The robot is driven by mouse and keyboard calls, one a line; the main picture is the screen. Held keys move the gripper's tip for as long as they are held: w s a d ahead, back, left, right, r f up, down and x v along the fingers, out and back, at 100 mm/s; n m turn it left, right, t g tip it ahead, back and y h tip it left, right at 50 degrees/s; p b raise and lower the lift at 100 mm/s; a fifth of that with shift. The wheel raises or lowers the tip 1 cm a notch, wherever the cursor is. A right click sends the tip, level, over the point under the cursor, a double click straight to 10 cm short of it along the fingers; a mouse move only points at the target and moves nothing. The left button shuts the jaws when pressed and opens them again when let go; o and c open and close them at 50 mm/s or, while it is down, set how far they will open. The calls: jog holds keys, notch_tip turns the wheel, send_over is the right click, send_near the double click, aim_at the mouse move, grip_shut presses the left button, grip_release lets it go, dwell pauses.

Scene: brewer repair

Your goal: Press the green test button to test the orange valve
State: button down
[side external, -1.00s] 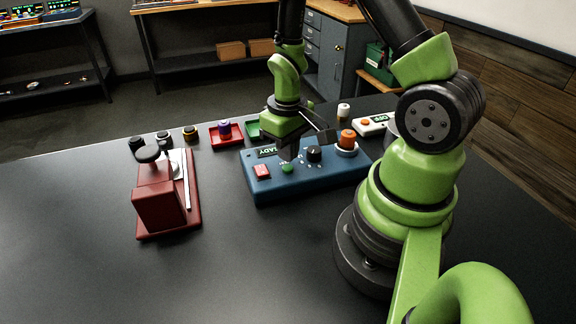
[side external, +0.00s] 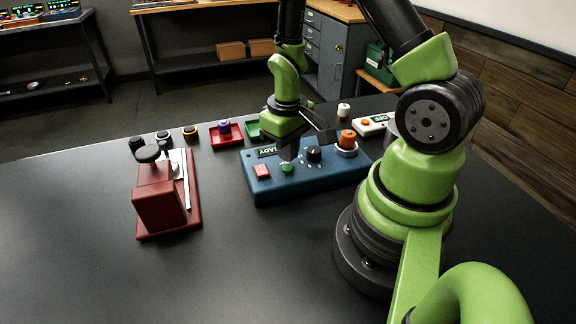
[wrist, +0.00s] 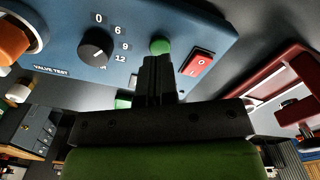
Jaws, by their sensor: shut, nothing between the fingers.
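The blue valve tester (side external: 325,183) sits on the black table, and its green test button (side external: 288,168) is on the top face. The orange valve (side external: 347,137) stands upright in the round socket at the tester's right end; it also shows at the left edge of the wrist view (wrist: 12,42). My gripper (side external: 287,154) is shut and empty, pointing down right over the green button. In the wrist view the closed fingertips (wrist: 157,60) are at the button's edge (wrist: 160,46); whether they touch it, I cannot tell. The display (side external: 267,152) shows "ADY", the rest hidden.
A black dial (side external: 314,154) and a red switch (side external: 262,171) flank the button. A dark red press-like stand (side external: 160,208) is at left. Red (side external: 226,140) and green (side external: 253,130) trays and a white box (side external: 371,125) reading "OFF" are behind. The front table is clear.

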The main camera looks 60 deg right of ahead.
aim_at(287, 167)
jog(key=shift+f, duration=0.15)
dwell(0.4)
jog(key=shift+f, duration=1.15)
jog(key=shift+r, duration=2.25)
jog(key=shift+r, duration=3)
